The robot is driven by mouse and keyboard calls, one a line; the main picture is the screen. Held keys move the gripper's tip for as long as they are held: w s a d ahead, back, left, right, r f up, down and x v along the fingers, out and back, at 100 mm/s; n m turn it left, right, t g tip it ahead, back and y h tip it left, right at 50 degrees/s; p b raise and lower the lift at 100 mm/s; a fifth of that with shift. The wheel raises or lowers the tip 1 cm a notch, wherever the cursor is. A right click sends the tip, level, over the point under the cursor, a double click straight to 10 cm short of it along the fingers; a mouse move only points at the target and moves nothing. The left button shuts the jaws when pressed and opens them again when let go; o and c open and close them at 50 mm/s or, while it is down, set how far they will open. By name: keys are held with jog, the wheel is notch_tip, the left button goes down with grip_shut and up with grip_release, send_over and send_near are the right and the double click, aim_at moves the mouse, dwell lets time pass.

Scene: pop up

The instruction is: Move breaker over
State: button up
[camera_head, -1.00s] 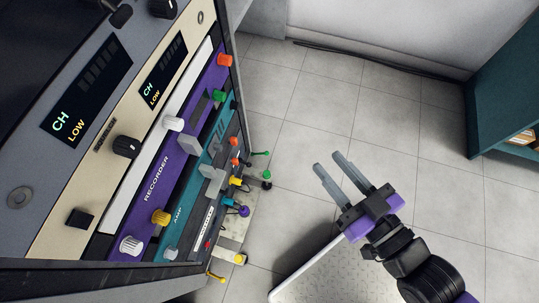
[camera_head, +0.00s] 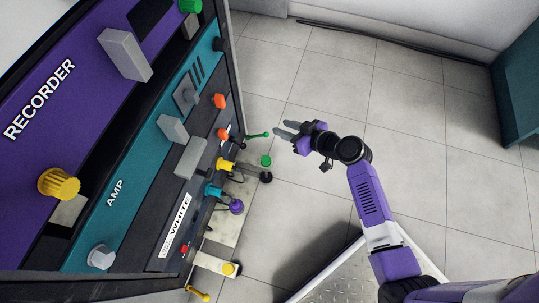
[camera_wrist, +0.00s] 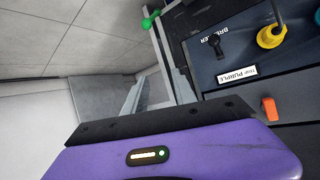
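The breaker is a small black lever (camera_wrist: 213,42) on a dark panel in the wrist view, beside the upside-down word BREAKER and above a white label reading TRIP PURPLE (camera_wrist: 237,76). I cannot clearly pick the lever out in the head view. My gripper (camera_head: 284,131) is in front of the rack, to the right of its panels, with its two grey fingers pointing left toward it. A gap shows between the fingers, and they appear empty and apart from the panel.
Yellow (camera_head: 226,164), teal (camera_head: 213,190) and purple (camera_head: 236,207) plugs stick out near the lower panel. An orange switch (camera_wrist: 270,108) is near the label. A teal cabinet (camera_head: 520,95) stands right. Tiled floor between is open.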

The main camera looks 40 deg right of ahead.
aim_at(238, 143)
jog(key=w+a+f+n+y+b, duration=0.1)
jog(key=w+a+f+n+y, duration=0.1)
jog(key=a, duration=0.4)
jog(key=w+a+f+n+g+y+b, duration=0.1)
jog(key=w+a+f+n+y, duration=0.1)
jog(key=a+f+n+y, duration=0.1)
jog(key=a+n, duration=0.1)
jog(key=a, duration=0.1)
jog(key=shift+w+a+f, duration=0.15)
jog(key=shift+a, duration=0.25)
jog(key=shift+d+r, duration=0.1)
jog(key=shift+r, duration=0.1)
grip_shut()
